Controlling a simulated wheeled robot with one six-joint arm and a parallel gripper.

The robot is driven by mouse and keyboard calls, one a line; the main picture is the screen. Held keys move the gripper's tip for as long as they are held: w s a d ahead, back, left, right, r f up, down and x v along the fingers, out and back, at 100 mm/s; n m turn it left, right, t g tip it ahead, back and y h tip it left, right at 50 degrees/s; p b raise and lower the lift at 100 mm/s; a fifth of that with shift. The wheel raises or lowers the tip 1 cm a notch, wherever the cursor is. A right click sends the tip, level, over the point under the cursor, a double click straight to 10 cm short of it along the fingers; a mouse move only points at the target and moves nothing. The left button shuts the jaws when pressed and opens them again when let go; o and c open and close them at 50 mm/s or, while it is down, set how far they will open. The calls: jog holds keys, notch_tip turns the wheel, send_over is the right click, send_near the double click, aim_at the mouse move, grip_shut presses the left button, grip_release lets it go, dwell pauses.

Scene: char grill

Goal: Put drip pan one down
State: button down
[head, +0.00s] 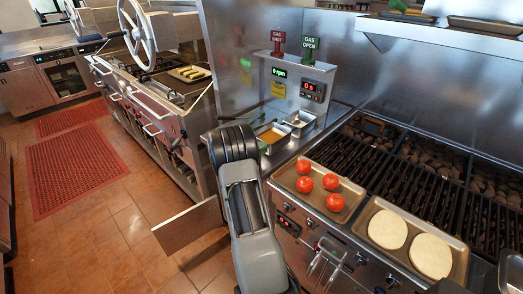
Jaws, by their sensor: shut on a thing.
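A flat grey metal panel (190,226), possibly a side of the drip pan, sticks out to the left from behind my arm. It hangs above the tiled floor in front of the cooking line. My arm covers its right end, so I cannot tell whether it is the whole pan or what it touches there. My gripper is hidden behind my arm, and its fingers do not show.
The char grill (420,180) is at the right. A tray of tomatoes (343,203) and a tray with two pale rounds (388,229) lie along its front. Bright bar handles (326,262) stick out below. Tiled floor (120,235) is open at left, with red mats (75,168).

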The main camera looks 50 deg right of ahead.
jog(key=shift+f, duration=0.85)
jog(key=c, duration=1.2)
grip_release()
jog(key=shift+o, duration=0.2)
jog(key=shift+a, duration=0.1)
